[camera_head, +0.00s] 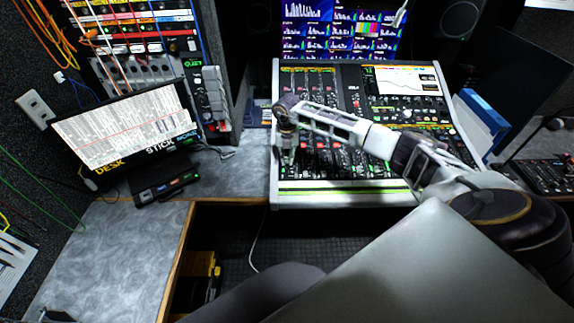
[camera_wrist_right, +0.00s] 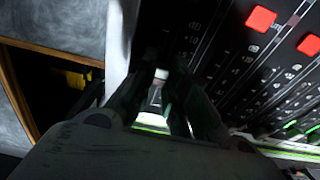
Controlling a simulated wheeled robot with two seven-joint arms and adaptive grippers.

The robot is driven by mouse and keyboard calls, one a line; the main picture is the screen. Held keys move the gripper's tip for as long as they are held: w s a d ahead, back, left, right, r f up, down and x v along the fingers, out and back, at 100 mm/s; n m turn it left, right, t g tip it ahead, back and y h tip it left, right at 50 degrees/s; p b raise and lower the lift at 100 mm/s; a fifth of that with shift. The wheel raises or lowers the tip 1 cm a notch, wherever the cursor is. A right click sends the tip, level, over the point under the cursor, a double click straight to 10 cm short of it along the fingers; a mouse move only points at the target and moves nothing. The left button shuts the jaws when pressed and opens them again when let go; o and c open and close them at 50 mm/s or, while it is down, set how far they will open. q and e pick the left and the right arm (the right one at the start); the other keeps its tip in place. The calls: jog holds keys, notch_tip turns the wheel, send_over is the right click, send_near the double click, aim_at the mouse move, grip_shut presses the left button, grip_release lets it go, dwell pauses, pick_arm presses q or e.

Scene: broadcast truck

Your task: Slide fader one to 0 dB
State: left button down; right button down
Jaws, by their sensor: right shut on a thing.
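The mixing console (camera_head: 275,185) stands on the desk in the middle of the head view, with rows of faders and buttons across its lower half. My right gripper (camera_head: 288,158) points down over the leftmost channel strip, near the console's left edge. The scale marks beside the strip show only dimly. Red caps (camera_wrist_right: 261,18) of neighbouring strips stand to the right, apart from the fingers. My left gripper is not in view.
A laptop-like screen (camera_head: 120,130) stands on the left desk, with a small dark box (camera_head: 165,187) in front. A multi-picture monitor (camera_head: 340,30) is behind the console. A blue object (camera_head: 482,120) and dark screen are at right. Open desk surface (camera_head: 235,170) lies left of the console.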

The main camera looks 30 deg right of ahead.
aim_at(287, 158)
jog(key=shift+w+d, duration=0.15)
jog(key=shift+w, duration=0.1)
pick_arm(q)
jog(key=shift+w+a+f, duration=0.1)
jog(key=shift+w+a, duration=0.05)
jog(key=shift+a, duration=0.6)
pick_arm(e)
jog(key=c, duration=1.7)
grip_release()
jog(key=shift+r, duration=0.65)
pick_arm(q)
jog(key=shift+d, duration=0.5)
pick_arm(e)
notch_tip(287, 158, up, 11)
jog(key=shift+f, duration=0.1)
